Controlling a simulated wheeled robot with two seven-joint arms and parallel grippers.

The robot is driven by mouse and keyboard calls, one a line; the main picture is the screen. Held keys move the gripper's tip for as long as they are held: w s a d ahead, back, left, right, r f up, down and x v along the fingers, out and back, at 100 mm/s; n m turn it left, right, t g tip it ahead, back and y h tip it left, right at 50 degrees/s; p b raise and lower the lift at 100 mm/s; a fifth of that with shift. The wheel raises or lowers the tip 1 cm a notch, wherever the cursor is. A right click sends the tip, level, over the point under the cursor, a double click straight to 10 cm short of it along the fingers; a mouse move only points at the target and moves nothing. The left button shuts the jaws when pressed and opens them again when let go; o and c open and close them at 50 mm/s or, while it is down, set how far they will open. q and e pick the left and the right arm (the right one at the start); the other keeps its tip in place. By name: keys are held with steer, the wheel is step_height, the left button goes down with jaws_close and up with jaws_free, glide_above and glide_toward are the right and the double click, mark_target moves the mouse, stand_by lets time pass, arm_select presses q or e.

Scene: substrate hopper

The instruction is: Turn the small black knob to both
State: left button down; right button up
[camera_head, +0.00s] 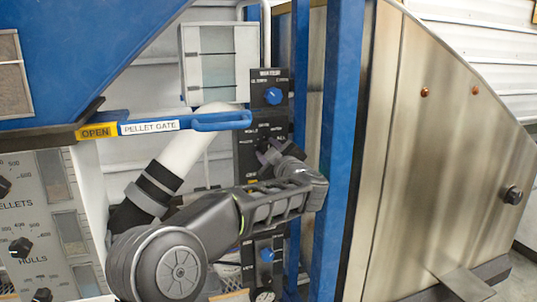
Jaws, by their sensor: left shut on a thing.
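Some white marks show on the panel just above the fingers, too small to read surely. My right gripper is not in view.
A blue pellet gate handle (222,121) with a yellow OPEN label (96,131) juts out left of the panel. A blue post (338,150) stands close right of my wrist. Another blue knob (267,254) sits lower down. A steel hopper wall (440,170) fills the right.

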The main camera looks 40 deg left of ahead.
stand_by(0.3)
arm_select(q)
steer(key=c, duration=0.9)
jaws_free()
steer(key=shift+c, duration=0.2)
steer(key=b+v, duration=0.1)
steer(key=v, duration=0.6)
steer(key=shift+s+d+b, duration=0.25)
steer(key=shift+d+b, duration=0.1)
